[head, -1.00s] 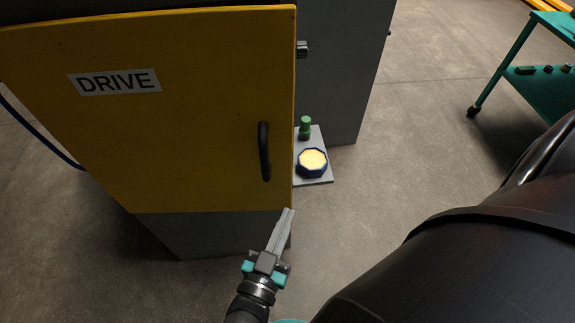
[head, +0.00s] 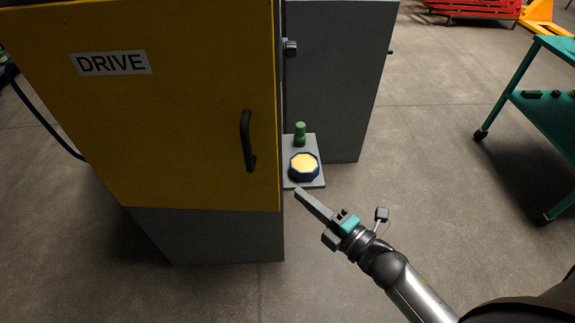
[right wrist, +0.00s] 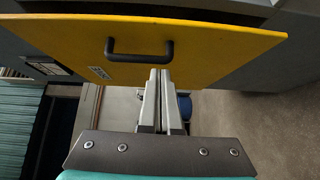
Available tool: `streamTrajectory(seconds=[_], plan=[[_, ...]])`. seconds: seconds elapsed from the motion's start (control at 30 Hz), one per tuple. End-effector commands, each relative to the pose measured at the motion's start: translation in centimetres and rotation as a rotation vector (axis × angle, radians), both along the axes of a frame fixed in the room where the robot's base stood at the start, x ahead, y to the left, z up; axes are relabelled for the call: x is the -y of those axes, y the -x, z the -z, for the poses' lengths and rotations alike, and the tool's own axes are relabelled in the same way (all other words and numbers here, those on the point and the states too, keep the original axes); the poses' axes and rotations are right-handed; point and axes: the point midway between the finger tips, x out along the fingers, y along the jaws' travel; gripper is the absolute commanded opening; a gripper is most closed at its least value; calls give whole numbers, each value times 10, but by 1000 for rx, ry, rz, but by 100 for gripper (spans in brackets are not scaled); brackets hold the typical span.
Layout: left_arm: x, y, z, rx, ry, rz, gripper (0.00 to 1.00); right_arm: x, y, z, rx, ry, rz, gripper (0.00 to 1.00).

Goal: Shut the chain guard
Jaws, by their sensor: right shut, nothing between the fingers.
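The chain guard is a yellow hinged panel (head: 180,130) marked DRIVE on the front of a grey cabinet (head: 225,235). Its black handle (head: 247,141) is near its right edge. In the right wrist view the fingers (right wrist: 160,73) end just below the handle (right wrist: 139,50) in the picture; contact is unclear. My left gripper is out of view.
A small grey plate (head: 310,182) right of the panel carries a blue-rimmed yellow button (head: 304,167) and a green knob (head: 300,132). A taller grey cabinet (head: 340,80) stands behind. A green cart (head: 550,110) is at right. The floor between is clear.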

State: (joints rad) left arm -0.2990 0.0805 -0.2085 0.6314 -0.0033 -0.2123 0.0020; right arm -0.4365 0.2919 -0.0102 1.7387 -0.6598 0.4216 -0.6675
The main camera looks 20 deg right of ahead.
Motion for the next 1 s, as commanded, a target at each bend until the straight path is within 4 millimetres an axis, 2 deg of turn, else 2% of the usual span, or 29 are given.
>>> streamTrajectory(seconds=[0.1,0.27,0.77,1.0], plan=[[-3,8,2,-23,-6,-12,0,-4,-3,-8,29,19,-15,0],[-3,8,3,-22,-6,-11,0,-10,-18,-8,29,19,-14,0],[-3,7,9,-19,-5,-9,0,-42,-93,-7,26,16,-13,0],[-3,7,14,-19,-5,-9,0,-31,-120,-6,25,17,-12,0]])
